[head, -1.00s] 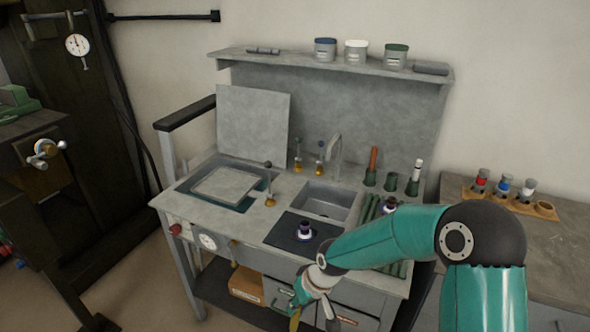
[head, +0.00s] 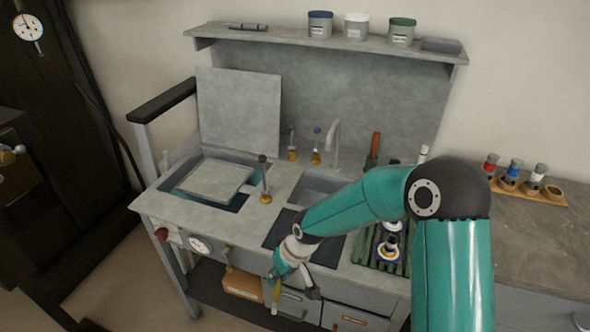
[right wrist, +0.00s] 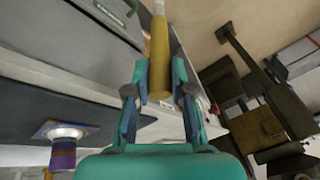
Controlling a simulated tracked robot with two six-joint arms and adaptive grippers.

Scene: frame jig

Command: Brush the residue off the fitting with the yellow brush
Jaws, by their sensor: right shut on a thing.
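My right gripper (head: 290,286) hangs in front of the bench's front edge, shut on the yellow brush (head: 275,292). In the right wrist view the brush's yellow handle (right wrist: 159,50) stands between the fingers (right wrist: 160,80); its far end runs out of the frame. A fitting with a dark purplish body and pale flange (right wrist: 62,150) is on the dark mat (right wrist: 40,105), apart from the gripper. In the head view my right arm hides it, and only part of the mat (head: 277,232) shows. Residue cannot be made out. My left gripper is not in view.
Another white and blue-ringed fitting (head: 389,248) is on the green slatted rack (head: 365,252), right of my forearm. A sink (head: 312,187) with a faucet (head: 333,140) lies behind the arm. A tray basin (head: 225,205) is at left. An upright knobbed rod (head: 264,182) stands between them.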

